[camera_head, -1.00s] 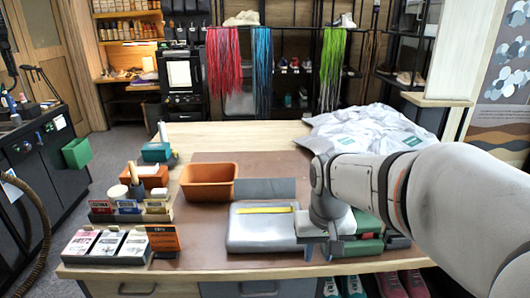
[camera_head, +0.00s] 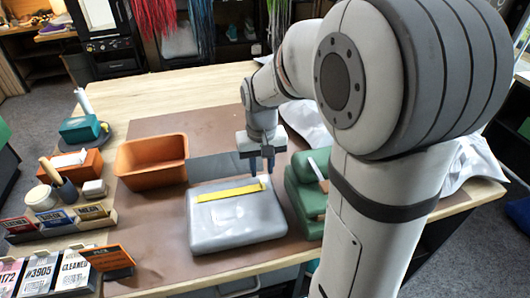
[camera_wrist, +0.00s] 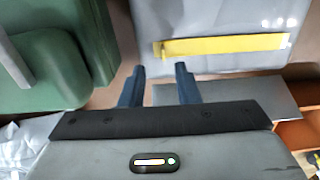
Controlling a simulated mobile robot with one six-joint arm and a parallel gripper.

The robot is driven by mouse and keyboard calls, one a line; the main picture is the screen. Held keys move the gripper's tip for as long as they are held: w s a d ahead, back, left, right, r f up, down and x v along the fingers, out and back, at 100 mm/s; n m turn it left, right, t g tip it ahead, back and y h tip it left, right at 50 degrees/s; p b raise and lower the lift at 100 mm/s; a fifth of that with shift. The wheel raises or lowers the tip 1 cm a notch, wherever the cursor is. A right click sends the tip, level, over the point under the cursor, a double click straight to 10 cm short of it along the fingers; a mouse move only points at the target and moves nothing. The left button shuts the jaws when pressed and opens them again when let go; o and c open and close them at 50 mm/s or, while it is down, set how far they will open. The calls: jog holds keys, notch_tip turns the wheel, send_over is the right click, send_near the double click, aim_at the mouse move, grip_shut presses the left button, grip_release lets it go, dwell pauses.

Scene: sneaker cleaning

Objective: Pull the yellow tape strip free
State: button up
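The yellow tape strip (camera_head: 226,191) lies across the top of a grey, rounded pad (camera_head: 237,228), near its far edge. The strip's right end looks slightly raised in the head view. In the wrist view the yellow tape strip (camera_wrist: 225,45) spans the grey pad (camera_wrist: 215,18), with its left end close in front of my gripper. My gripper (camera_head: 262,169) points down at the pad's far right, near that end. In the wrist view my gripper (camera_wrist: 159,69) is open, with an empty gap between two dark blue fingers. It appears apart from the strip.
A green block-like object (camera_head: 306,183) stands right of the pad, close to my gripper. An orange tray (camera_head: 152,163) and a flat grey mat (camera_head: 215,168) lie behind the pad. Card boxes (camera_head: 62,272) stand at the left.

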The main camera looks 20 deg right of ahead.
aim_at(260, 181)
jog(key=shift+s+a+f, duration=0.1)
jog(key=shift+a+f, duration=0.05)
jog(key=shift+f, duration=0.9)
jog(key=shift+a+f, duration=0.1)
jog(key=shift+f, duration=0.95)
jog(key=shift+c, duration=0.2)
grip_shut()
